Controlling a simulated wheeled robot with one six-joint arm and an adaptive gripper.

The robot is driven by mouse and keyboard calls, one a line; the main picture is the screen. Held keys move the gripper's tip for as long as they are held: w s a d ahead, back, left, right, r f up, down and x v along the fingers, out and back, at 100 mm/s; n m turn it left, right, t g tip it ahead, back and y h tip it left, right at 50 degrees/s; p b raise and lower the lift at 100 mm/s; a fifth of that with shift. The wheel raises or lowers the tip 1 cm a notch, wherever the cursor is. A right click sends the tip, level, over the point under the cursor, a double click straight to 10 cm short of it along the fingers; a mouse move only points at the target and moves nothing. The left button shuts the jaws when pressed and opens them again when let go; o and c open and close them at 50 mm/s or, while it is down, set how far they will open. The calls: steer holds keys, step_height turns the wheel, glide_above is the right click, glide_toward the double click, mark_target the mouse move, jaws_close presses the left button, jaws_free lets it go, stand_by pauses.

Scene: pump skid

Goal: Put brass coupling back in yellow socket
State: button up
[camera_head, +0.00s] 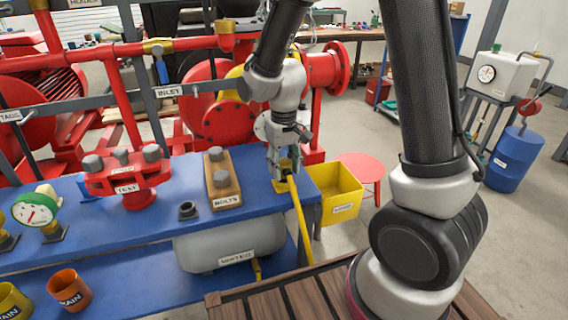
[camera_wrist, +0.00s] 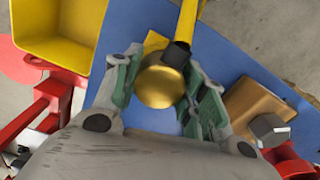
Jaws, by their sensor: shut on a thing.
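My gripper (camera_head: 284,170) points down over the right end of the blue bench. In the wrist view its green-padded fingers (camera_wrist: 163,90) are shut on the round brass coupling (camera_wrist: 160,86). The coupling's round top faces the camera, and its lower part is hidden. A yellow patch that looks like the yellow socket (camera_wrist: 152,41) shows just past the coupling; a bit of yellow (camera_head: 282,187) also shows right below the gripper in the head view. I cannot tell whether the coupling touches the socket or sits in it.
A yellow bar (camera_head: 301,222) with a black end (camera_wrist: 177,54) stands close beside the coupling. A wooden bolt block (camera_head: 222,180) is to the left on the blue bench (camera_head: 165,220). A yellow bin (camera_head: 336,184) stands off the bench's right end. Red piping runs behind.

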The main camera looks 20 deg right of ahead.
steer(key=shift+f, duration=0.7)
steer(key=o, duration=1.2)
steer(key=shift+r, duration=0.1)
step_height(320, 180, up, 12)
steer(key=shift+f, duration=0.1)
